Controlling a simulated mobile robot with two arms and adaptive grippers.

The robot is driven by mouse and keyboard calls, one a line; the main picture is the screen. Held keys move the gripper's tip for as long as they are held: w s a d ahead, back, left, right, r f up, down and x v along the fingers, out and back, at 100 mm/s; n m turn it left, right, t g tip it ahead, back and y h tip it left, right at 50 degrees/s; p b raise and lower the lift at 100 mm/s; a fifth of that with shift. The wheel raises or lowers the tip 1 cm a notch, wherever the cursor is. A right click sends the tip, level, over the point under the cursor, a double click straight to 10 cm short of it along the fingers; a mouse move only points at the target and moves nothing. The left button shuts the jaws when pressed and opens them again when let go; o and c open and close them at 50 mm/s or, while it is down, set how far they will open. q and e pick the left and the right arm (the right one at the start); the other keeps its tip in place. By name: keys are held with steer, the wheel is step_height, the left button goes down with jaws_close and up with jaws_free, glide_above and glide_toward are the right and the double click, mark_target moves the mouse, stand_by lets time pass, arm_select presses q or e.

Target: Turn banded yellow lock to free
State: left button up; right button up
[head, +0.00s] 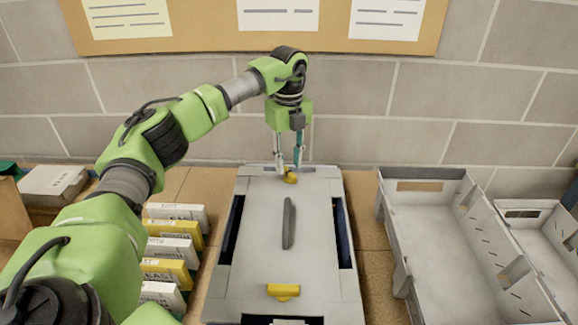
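A grey case (255,255) lies flat on the bench with a dark handle bar (289,222) along its middle. One small yellow lock (290,178) is at its far end, and another yellow lock (283,291) lies crosswise at its near end. Bands cannot be made out on either. My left gripper (288,168) points down at the far lock, its two fingers apart with a visible gap between them. The fingertips are just above or around this lock; contact cannot be made out. My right gripper is not in view.
An empty grey tray (402,262) stands right of the case, with a smaller bin (548,215) beyond it. White and yellow labelled boxes (170,246) stand in a row at left. A block wall (400,115) with a notice board (200,25) closes the back.

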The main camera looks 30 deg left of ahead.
mark_target(285, 180)
arm_select(q)
steer(key=shift+s+d+f, duration=0.1)
steer(key=shift+f, duration=1.3)
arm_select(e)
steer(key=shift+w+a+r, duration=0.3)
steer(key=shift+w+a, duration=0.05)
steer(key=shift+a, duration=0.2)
arm_select(q)
steer(key=shift+c, duration=0.4)
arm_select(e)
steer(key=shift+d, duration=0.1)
arm_select(q)
jaws_close()
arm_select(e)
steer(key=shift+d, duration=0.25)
